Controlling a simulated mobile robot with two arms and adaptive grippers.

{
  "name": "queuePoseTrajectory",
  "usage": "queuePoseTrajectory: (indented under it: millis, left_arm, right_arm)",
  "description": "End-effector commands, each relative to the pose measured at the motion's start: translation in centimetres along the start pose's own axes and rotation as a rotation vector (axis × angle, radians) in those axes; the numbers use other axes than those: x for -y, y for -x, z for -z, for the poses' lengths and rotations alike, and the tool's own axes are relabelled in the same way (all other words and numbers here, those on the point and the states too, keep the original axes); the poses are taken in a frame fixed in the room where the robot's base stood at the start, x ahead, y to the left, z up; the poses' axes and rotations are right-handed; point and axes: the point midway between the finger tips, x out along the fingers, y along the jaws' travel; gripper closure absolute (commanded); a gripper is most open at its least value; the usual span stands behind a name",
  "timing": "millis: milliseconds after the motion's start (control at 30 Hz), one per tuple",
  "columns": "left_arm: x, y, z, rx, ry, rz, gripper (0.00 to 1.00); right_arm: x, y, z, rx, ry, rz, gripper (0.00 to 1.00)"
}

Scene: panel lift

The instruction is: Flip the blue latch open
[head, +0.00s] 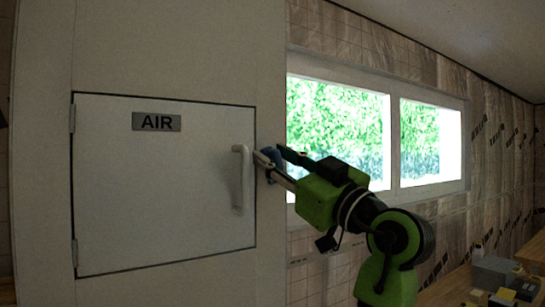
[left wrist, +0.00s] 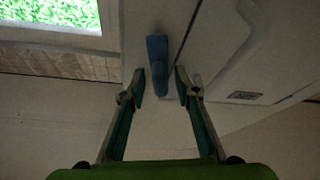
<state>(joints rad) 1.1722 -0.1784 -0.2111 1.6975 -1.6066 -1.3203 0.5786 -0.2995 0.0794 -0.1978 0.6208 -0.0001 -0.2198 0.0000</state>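The blue latch (head: 272,157) sits at the right edge of the white panel door (head: 150,200), partly hidden by my gripper in the head view. In the left wrist view the blue latch (left wrist: 158,62) lies ahead, between the lines of the two fingers. My left gripper (head: 270,155) is at the latch in the head view. In the left wrist view it is open (left wrist: 160,84), with a fingertip on each side of the latch's near end and gaps visible. I cannot tell whether either finger touches it. My right gripper is not in view.
A white handle (head: 241,180) stands out from the door just left of the latch. An AIR label (head: 156,122) is on the door. A window (head: 340,120) is behind my arm. A bench with boxes (head: 495,272) is at lower right.

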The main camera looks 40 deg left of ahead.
Motion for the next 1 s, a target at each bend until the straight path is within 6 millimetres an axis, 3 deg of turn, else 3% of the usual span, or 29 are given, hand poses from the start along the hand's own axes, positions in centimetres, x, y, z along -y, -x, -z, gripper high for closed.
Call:
queuePoseTrajectory:
  millis: [67,167,200,367,700,1000]
  left_arm:
    - [0.0,0.0,0.0,0.000,0.000,0.000,0.71]
    - [0.0,0.0,0.0,0.000,0.000,0.000,0.97]
    - [0.0,0.0,0.0,0.000,0.000,0.000,1.00]
    - [0.0,0.0,-0.1,0.001,-0.004,-0.002,1.00]
    - [-0.7,0.1,-0.3,0.000,-0.197,-0.084,1.00]
    - [-1.1,0.0,-0.1,-0.001,-0.272,-0.113,1.00]
  right_arm:
    - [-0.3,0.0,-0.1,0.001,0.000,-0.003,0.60]
    - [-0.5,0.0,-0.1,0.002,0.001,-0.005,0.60]
    - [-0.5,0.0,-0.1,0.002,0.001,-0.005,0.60]
    - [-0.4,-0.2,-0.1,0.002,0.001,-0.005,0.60]
    - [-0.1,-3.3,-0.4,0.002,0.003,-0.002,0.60]
    - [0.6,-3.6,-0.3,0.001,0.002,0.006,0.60]
